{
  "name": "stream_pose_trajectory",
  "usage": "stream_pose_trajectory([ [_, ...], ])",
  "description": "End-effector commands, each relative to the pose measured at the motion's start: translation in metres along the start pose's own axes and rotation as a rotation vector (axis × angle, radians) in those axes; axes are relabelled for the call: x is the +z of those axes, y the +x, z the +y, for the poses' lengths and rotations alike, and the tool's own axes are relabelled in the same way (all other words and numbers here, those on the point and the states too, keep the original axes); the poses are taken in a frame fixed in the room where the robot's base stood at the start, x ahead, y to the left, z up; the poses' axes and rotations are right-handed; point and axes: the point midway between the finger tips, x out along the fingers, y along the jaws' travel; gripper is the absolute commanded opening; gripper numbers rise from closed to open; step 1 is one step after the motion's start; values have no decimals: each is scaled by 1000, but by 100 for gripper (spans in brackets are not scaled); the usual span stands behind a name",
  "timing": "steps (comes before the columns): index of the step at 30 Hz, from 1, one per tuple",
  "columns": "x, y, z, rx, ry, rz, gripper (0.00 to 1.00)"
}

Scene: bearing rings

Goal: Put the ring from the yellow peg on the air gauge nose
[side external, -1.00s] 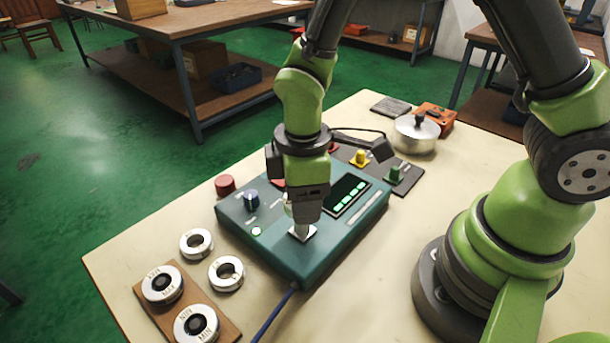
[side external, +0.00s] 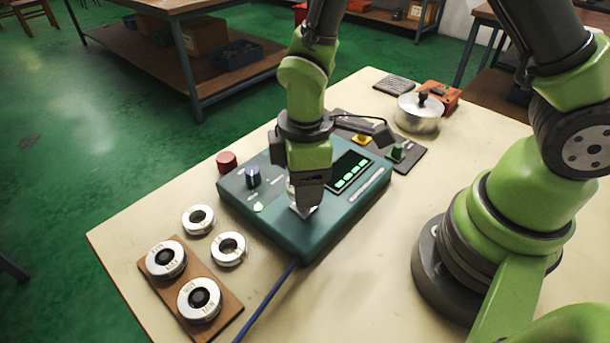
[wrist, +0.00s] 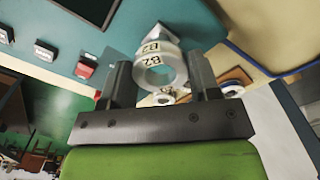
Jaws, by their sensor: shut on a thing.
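My gripper (side external: 306,203) is shut on a silver ring marked B2 (wrist: 160,66), which shows between the two fingers in the wrist view. In the side view, the ring is mostly hidden by the gripper. The gripper is low over the front of the teal air gauge (side external: 345,215), right above the small metal plate (side external: 303,212) of the nose.
Two loose rings (side external: 199,219) (side external: 229,249) lie left of the gauge. A wooden board (side external: 221,326) holds two marked rings. A green peg (side external: 396,152), a lidded metal pot (side external: 417,112) and a red button (side external: 227,161) are nearby. A blue cable (side external: 268,297) runs from the gauge's front.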

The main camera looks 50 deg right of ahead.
Motion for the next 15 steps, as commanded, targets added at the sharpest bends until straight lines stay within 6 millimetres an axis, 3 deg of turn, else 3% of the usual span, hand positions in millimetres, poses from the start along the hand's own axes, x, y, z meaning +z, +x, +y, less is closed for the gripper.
stream_pose_trajectory([
  [15, 0, 5, 0, 0, 0, -1, 27],
])
